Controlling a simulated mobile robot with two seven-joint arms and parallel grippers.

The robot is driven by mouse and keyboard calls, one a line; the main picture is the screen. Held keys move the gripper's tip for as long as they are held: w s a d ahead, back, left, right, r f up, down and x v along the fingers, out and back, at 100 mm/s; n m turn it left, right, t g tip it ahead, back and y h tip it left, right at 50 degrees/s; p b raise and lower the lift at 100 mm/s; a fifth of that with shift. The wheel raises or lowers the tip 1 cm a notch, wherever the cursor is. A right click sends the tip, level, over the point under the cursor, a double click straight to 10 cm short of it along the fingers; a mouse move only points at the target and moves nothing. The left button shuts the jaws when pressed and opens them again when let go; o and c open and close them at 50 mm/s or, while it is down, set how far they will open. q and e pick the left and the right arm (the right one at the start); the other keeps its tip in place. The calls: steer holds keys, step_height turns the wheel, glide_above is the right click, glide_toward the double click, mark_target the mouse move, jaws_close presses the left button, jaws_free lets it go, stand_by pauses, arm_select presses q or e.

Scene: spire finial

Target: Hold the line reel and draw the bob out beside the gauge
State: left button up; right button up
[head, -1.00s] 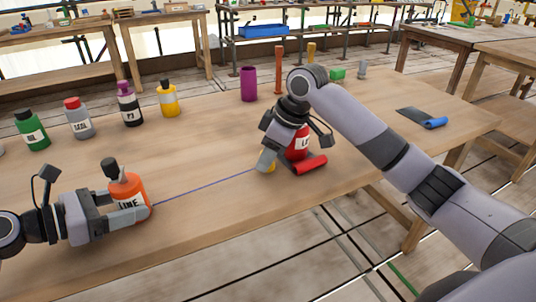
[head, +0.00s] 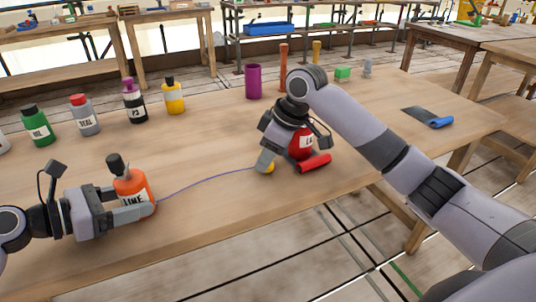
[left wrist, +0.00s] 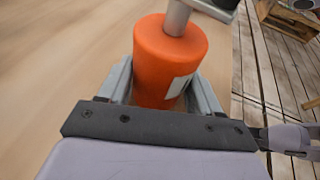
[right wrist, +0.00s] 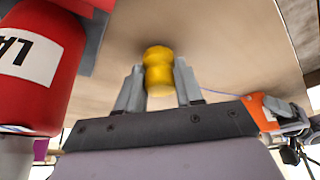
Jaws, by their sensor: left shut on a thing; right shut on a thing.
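The line reel is an orange bottle marked LINE (head: 132,186) with a dark cap, upright near the table's front left. My left gripper (head: 146,207) is shut around it; the left wrist view also shows the orange body (left wrist: 168,65) between the fingers. The yellow bob (right wrist: 158,72) sits between the fingers of my right gripper (right wrist: 158,88), which is shut on it just above or at the table. A thin blue line (head: 205,184) runs from the reel to the bob in a slack curve. I cannot tell which thing is the gauge.
A red labelled bottle (head: 301,145) and a red roll (head: 314,163) are close beside my right gripper. Green, grey, dark and yellow bottles (head: 174,98) line the back left. A purple cylinder (head: 253,82) stands behind. A blue roll (head: 439,122) lies right.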

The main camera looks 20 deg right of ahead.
steer(key=shift+f, duration=0.35)
stand_by(0.7)
steer(key=o, duration=1.1)
steer(key=v, duration=1.2)
arm_select(q)
steer(key=o, duration=0.9)
steer(key=shift+c, duration=0.2)
steer(key=shift+a, duration=0.1)
